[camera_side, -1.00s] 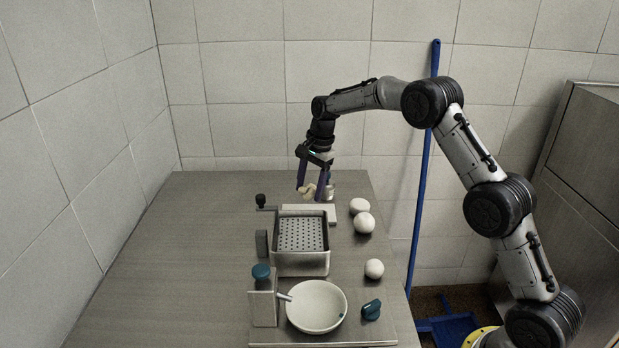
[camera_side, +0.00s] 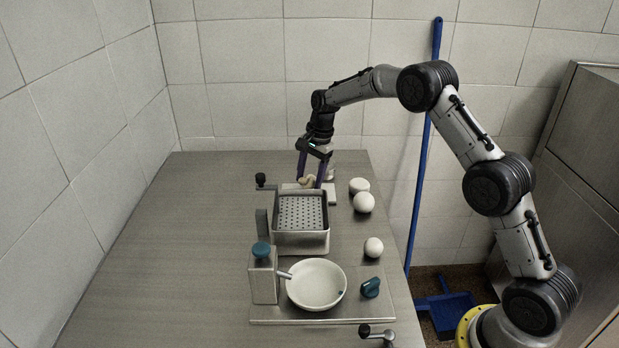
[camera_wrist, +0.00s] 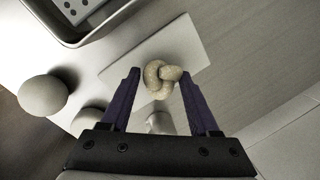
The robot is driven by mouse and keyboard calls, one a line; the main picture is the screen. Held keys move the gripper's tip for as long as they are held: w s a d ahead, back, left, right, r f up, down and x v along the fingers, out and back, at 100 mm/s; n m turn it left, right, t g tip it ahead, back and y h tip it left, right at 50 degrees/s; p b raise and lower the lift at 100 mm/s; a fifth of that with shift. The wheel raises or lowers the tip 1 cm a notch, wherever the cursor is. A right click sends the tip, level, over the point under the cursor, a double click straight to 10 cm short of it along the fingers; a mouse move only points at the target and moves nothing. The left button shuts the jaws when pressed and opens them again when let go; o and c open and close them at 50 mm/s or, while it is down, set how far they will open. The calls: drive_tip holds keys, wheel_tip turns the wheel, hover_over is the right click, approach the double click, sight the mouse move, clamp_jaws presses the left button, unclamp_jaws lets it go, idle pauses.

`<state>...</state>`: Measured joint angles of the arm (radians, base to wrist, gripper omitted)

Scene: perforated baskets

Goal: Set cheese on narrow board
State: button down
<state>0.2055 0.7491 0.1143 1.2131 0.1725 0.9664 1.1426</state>
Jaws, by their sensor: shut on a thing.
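The cheese is a pale beige knotted piece (camera_wrist: 160,78), held between the two purple fingers of my gripper (camera_wrist: 162,95) in the wrist view. In the side view the cheese (camera_side: 306,182) is small and partly covered by the fingers of my gripper (camera_side: 312,182). My gripper is shut on it and points down. The narrow board is a pale flat rectangle (camera_wrist: 190,52) beyond and under the cheese in the wrist view. In the side view the board (camera_side: 331,197) lies behind the basket, just below the fingertips. I cannot tell whether the cheese touches it.
A metal basket with a perforated floor (camera_side: 328,240) stands in front of the board. White rounded objects (camera_side: 364,202) (camera_side: 359,186) (camera_side: 373,248) lie to the right. A white bowl (camera_side: 316,286) and a blue-topped metal block (camera_side: 263,280) stand nearer. The table's left side is clear.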

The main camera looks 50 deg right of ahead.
drive_tip(key=shift+f, duration=0.6)
idle(0.7)
drive_tip(key=shift+c, duration=0.2)
unclamp_jaws()
drive_tip(key=shift+r, duration=0.1)
drive_tip(key=shift+r, duration=3.9)
